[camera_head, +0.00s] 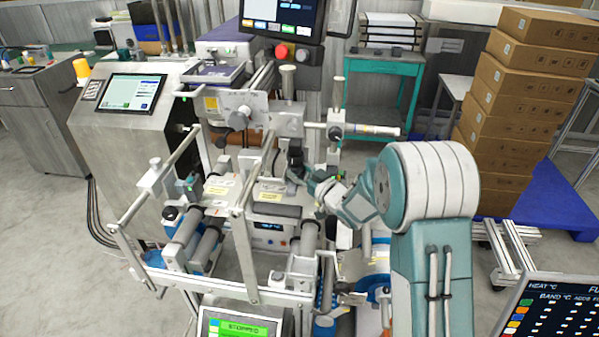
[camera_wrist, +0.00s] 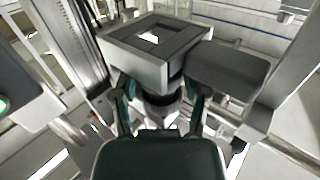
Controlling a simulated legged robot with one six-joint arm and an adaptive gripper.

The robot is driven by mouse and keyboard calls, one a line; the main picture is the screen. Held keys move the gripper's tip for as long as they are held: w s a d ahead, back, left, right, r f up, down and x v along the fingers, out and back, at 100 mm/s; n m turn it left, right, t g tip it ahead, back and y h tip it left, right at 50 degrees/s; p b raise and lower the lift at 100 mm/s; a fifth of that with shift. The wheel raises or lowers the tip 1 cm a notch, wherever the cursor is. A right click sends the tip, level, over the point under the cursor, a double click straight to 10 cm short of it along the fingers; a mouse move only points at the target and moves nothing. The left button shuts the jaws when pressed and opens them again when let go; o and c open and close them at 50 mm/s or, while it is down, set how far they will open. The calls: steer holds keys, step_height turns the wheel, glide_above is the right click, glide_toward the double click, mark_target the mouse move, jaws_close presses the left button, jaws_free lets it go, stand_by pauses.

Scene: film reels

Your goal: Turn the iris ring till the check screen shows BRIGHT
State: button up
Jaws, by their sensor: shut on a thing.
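In the wrist view, the two fingers of my gripper (camera_wrist: 160,112) reach up on either side of a dark round ring (camera_wrist: 162,108). I take it for the iris ring; it sits below a square grey housing (camera_wrist: 150,42) with a bright opening. The gripper is shut on this ring. In the head view, my gripper (camera_head: 303,178) is at the middle of the machine, beside a dark upright unit (camera_head: 295,153); the ring is too small to make out there. No screen legibly reads BRIGHT, and I cannot tell which is the check screen.
A green-lit screen (camera_head: 240,328) reads STOPPED at the bottom. A tilted touchscreen (camera_head: 132,93) stands left, and a dark monitor (camera_head: 283,16) hangs above. Metal rails and rollers (camera_head: 189,225) surround my gripper. Stacked cartons (camera_head: 520,105) stand right; the floor at left is clear.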

steer(key=o, duration=1.1)
steer(key=shift+o, duration=0.2)
steer(key=v, duration=1.1)
steer(key=shift+s+d, duration=0.25)
steer(key=shift+s, duration=0.1)
steer(key=shift+s, duration=0.1)
